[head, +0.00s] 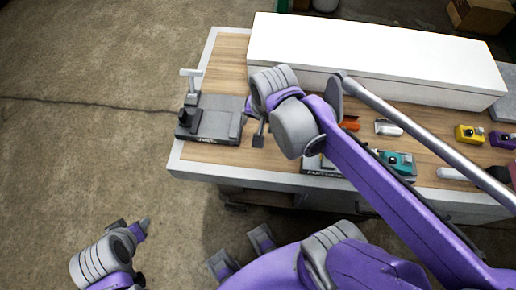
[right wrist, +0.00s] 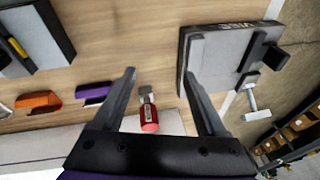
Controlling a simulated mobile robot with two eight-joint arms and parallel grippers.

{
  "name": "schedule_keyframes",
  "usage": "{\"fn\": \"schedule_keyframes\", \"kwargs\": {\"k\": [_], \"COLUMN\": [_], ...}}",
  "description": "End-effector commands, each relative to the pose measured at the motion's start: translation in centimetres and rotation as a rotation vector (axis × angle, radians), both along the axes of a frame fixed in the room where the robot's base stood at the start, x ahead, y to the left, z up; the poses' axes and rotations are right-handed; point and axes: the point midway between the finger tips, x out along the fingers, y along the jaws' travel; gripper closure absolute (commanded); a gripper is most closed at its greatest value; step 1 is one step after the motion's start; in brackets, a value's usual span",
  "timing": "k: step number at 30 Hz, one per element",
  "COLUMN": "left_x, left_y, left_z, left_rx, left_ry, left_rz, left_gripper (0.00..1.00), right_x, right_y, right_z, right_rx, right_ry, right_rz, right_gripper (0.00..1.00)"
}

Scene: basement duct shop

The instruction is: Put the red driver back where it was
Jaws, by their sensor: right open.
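The red driver (right wrist: 149,115) shows in the right wrist view, with a red handle and a short grey end, over the wooden bench top. My right gripper (right wrist: 158,73) is open, with its fingers spread to either side of the driver in that view. I see no finger closed on the driver. In the head view the right gripper (head: 258,135) hangs over the bench, just right of the grey vise (head: 215,120). The driver is hidden behind my arm there.
A long white box (head: 375,55) runs along the back of the wooden bench (head: 228,55). The vise also shows in the right wrist view (right wrist: 225,70). An orange tool (head: 349,125), a teal tool (head: 400,163) and a yellow tool (head: 468,134) lie to the right.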

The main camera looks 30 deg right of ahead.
Motion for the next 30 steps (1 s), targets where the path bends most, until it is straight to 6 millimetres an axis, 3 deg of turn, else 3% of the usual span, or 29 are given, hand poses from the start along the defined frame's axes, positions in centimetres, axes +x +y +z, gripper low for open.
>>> {"fn": "schedule_keyframes", "kwargs": {"k": [3, 9, 20, 25, 30], "left_x": [0.0, 0.0, 0.0, 0.6, 0.6], "left_y": [0.0, 0.0, 0.0, 0.0, 0.0], "left_z": [0.0, 0.0, 0.0, 2.2, 2.2], "left_rx": [0.0, 0.0, 0.0, 0.0, 0.0], "left_ry": [0.0, 0.0, 0.0, -0.011, -0.011], "left_rz": [0.0, 0.0, 0.0, 0.0, 0.0], "left_gripper": [0.55, 0.55, 0.55, 0.55, 0.55], "right_x": [-3.0, -5.6, -6.0, -5.4, -5.4], "right_y": [2.2, 3.9, 4.2, 4.2, 4.2], "right_z": [-2.1, -4.4, -4.8, -2.6, -2.6], "right_rx": [-0.108, -0.247, -0.279, -0.282, -0.282], "right_ry": [-0.068, -0.137, -0.149, -0.159, -0.159], "right_rz": [0.368, 0.741, 0.816, 0.813, 0.813], "right_gripper": [0.25, 0.25, 0.25, 0.25, 0.25]}}
